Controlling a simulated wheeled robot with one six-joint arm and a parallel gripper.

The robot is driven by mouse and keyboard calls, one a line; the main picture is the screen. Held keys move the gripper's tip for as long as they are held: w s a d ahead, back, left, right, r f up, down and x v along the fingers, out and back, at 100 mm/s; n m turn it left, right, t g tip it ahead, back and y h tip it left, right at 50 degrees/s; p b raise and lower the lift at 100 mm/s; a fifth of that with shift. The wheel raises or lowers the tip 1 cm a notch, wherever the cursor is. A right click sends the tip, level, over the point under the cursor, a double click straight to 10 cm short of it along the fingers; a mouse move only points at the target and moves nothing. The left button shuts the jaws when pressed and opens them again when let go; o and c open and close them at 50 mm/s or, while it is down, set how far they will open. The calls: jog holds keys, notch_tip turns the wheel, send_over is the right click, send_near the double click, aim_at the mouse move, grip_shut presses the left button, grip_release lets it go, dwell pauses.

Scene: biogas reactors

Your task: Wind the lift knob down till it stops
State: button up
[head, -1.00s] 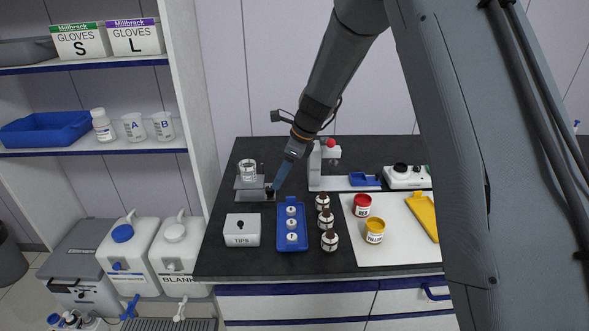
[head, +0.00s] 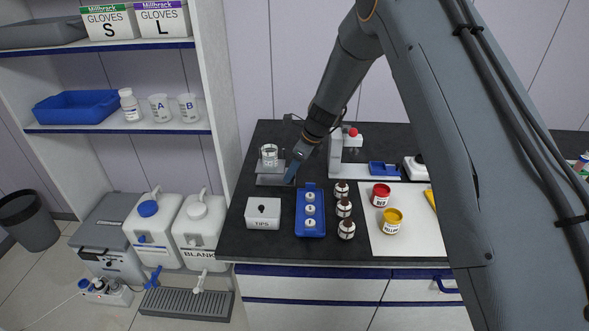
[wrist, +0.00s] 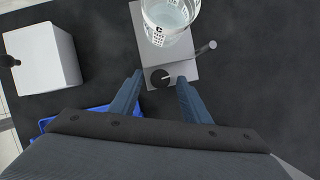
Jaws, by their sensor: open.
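The lift (head: 268,181), a small grey platform stand, sits on the dark bench with a clear beaker (head: 269,154) on top. In the wrist view the lift's plate (wrist: 185,68) carries the beaker (wrist: 170,20), which has liquid in it. The black round lift knob (wrist: 160,78) with a pale pointer mark is at the lift's near edge. My gripper (wrist: 160,84) is open, with one finger on each side of the knob. I cannot tell whether either finger touches it. In the head view my gripper (head: 289,176) is at the lift's right side and hides the knob.
A white TIPS box (head: 263,214) and a blue tray (head: 311,224) with small white-topped items stand in front of the lift. Brown bottles (head: 344,207) stand right of the tray. A white stand with a red knob (head: 351,131) rises close right of my arm.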

jog(key=c, duration=1)
jog(key=shift+c, duration=0.2)
jog(key=shift+f+n+b, duration=0.1)
jog(key=shift+n+b, duration=0.25)
jog(key=shift+n, duration=0.05)
jog(key=n+b, duration=0.1)
jog(key=n+g+b, duration=0.1)
jog(key=n+b, duration=0.1)
jog(key=shift+w+f+g, duration=0.1)
jog(key=shift+w+g, duration=0.2)
jog(key=n+g+b, duration=0.1)
jog(key=n+b, duration=0.1)
jog(key=n+g+b, duration=0.1)
jog(key=n+b, duration=0.1)
jog(key=n, duration=0.1)
jog(key=shift+w, duration=0.15)
jog(key=shift+n, duration=0.4)
